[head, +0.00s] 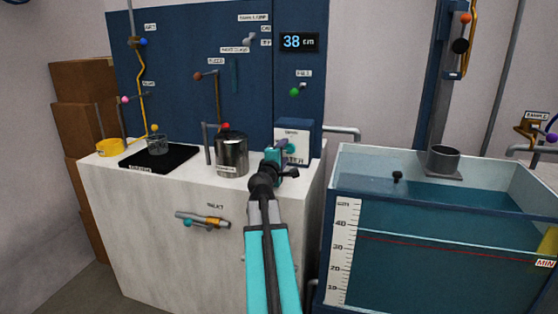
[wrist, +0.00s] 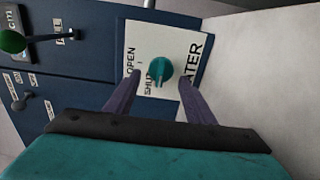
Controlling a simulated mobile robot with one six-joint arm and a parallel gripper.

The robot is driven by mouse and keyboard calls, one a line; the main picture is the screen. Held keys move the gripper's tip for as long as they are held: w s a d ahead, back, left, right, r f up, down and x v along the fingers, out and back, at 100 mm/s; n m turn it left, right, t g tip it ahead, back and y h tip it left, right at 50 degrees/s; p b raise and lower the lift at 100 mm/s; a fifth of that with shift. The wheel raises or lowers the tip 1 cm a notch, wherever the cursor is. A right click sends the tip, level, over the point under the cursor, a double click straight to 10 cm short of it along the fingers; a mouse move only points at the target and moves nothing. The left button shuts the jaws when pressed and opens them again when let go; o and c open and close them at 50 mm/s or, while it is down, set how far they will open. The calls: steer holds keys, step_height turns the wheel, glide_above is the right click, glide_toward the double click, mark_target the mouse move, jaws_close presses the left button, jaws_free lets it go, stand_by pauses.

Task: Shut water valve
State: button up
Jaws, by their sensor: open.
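The water valve is a teal round knob (wrist: 160,70) on a white plate (wrist: 190,30) marked OPEN, SHUT and WATER in the wrist view. Its raised grip runs roughly up and down in that picture; which mark it points to is hard to tell. In the head view the knob (head: 291,148) shows on the front of the blue box, partly behind my gripper (head: 286,158). My gripper is open. In the wrist view its two dark fingers (wrist: 160,80) lie either side of the knob, with visible gaps and nothing held between them.
A metal pot (head: 231,155) stands on the white counter (head: 180,185), left of my gripper. A water tank (head: 440,240) with a scale stands at right. A green knob (head: 294,91) is on the blue panel above. A display (head: 299,42) reads 38 cm.

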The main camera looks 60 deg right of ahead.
steer(key=shift+v, duration=2.8)
steer(key=shift+s+a+f+b, duration=0.1)
steer(key=shift+a+f+b, duration=0.15)
steer(key=shift+b, duration=0.15)
steer(key=shift+b+v, duration=1.05)
steer(key=shift+b, duration=0.1)
steer(key=shift+a+r+b, duration=0.15)
steer(key=shift+b, duration=0.45)
steer(key=a+b, duration=0.1)
steer(key=b, duration=0.2)
steer(key=shift+s, duration=0.15)
steer(key=a+b, duration=0.1)
steer(key=b, duration=0.3)
steer(key=shift+s+a, duration=0.15)
steer(key=shift+s, duration=0.05)
steer(key=b+v, duration=0.2)
steer(key=b, duration=0.1)
steer(key=shift+s+a, duration=0.1)
steer(key=shift+a, duration=0.15)
steer(key=shift+a+r+b, duration=0.15)
steer(key=shift+b, duration=0.15)
